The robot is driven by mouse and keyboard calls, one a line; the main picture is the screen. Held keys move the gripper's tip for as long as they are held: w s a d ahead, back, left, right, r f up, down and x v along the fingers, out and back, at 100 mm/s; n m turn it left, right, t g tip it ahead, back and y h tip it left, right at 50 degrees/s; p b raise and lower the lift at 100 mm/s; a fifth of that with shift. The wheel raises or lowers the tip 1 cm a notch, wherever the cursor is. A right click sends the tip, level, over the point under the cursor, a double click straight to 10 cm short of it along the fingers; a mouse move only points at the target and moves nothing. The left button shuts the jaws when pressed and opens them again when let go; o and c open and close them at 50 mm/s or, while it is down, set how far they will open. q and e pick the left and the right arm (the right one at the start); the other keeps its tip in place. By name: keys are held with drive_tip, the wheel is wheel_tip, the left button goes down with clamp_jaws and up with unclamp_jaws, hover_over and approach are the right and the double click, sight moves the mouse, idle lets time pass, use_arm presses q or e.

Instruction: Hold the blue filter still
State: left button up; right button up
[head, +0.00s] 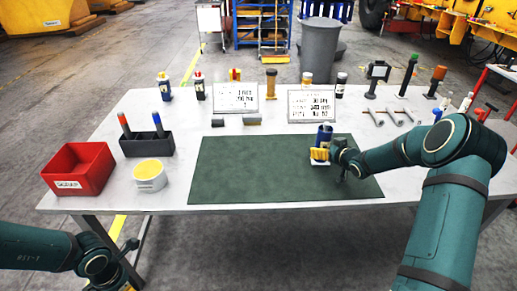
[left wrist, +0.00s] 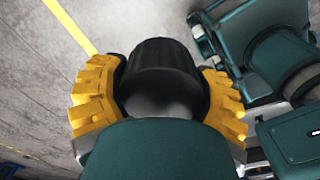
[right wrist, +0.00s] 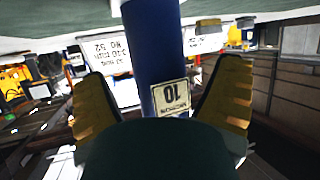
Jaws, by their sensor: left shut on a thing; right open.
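The blue filter (head: 325,134) stands upright on the right part of the green mat (head: 260,170). In the right wrist view the filter (right wrist: 155,50) is a blue cylinder with a pale label marked 10. My right gripper (head: 321,154) is at the filter. Its yellow-padded fingers (right wrist: 160,105) are open, one on each side of the filter, with visible gaps. My left gripper (left wrist: 160,100) is shut on a black rounded cylinder (left wrist: 160,65), away from the filter. In the head view the left arm is at the lower left, off the table.
A red bin (head: 78,168), a dark holder (head: 147,144) with two upright tools and a white tub with a yellow top (head: 149,175) stand on the left. Two printed signs (head: 236,97) and several bottles line the back. Metal parts (head: 392,117) lie at the right. Most of the mat is bare.

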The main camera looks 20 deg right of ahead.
sight(328, 124)
drive_tip(key=shift+x, duration=1.3)
use_arm(q)
drive_tip(key=shift+f, duration=0.15)
use_arm(e)
drive_tip(key=c, duration=1.4)
use_arm(q)
wheel_tip(328, 124, up, 2)
drive_tip(key=shift+r+p, duration=0.15)
drive_tip(key=shift+p, duration=0.95)
use_arm(e)
wheel_tip(328, 124, up, 10)
drive_tip(key=shift+r, duration=0.1)
